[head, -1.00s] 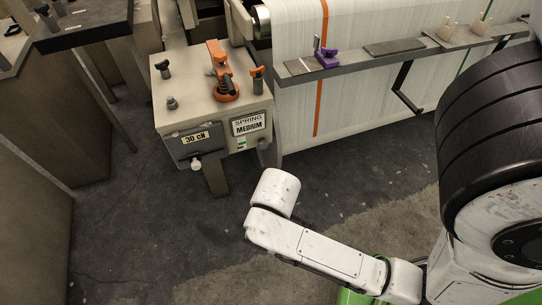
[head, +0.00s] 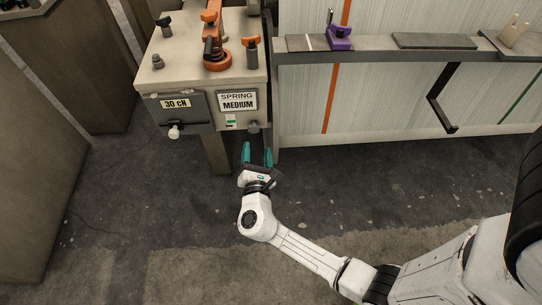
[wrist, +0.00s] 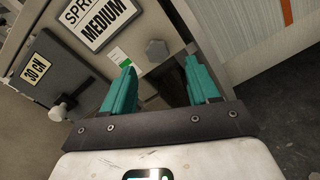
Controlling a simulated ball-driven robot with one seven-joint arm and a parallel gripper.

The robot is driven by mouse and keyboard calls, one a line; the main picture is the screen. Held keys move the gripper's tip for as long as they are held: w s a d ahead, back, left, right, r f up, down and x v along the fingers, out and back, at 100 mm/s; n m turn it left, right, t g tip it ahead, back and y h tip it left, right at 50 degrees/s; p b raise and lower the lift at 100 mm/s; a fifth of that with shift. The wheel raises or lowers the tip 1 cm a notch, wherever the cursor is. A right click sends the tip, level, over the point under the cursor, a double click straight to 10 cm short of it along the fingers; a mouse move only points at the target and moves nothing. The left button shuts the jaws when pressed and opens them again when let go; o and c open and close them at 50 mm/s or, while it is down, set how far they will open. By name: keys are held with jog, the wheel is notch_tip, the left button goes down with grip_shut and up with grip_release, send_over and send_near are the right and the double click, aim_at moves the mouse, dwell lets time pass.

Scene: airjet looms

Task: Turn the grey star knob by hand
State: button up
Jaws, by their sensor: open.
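The grey star knob (head: 254,127) sits on the lower right of the front face of a beige box (head: 200,77). In the wrist view the knob (wrist: 157,50) appears just beyond and between the teal fingertips, unobstructed. My gripper (head: 257,152) is open and empty, in front of and below the knob in the head view. Its fingers point toward the box front. In the wrist view my gripper (wrist: 160,65) shows a clear gap between its fingers; contact with the knob is not visible.
Left of the knob are a "SPRING MEDIUM" label (head: 238,101) and a "30 CN" panel (head: 179,107) with a white-tipped lever (head: 174,131). An orange clamp (head: 214,47) stands on the box top. A shelf (head: 380,55) runs right before the white warp sheet. Floor is clear below.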

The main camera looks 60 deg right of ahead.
aim_at(254, 129)
jog(key=shift+n+t, duration=0.4)
jog(key=shift+n, duration=0.2)
jog(key=shift+w+a+f+b+x, duration=0.15)
jog(key=shift+b+x, duration=0.15)
jog(key=shift+x, duration=1)
jog(key=shift+w+f+b+x, duration=0.1)
jog(key=shift+f+b+x, duration=0.2)
jog(key=shift+x, duration=0.95)
jog(key=shift+w+a+f+b+x, duration=0.1)
jog(key=shift+b+x, duration=0.25)
jog(key=shift+x, duration=0.95)
jog(key=shift+d, duration=0.15)
jog(key=shift+r, duration=0.1)
jog(key=c, duration=0.8)
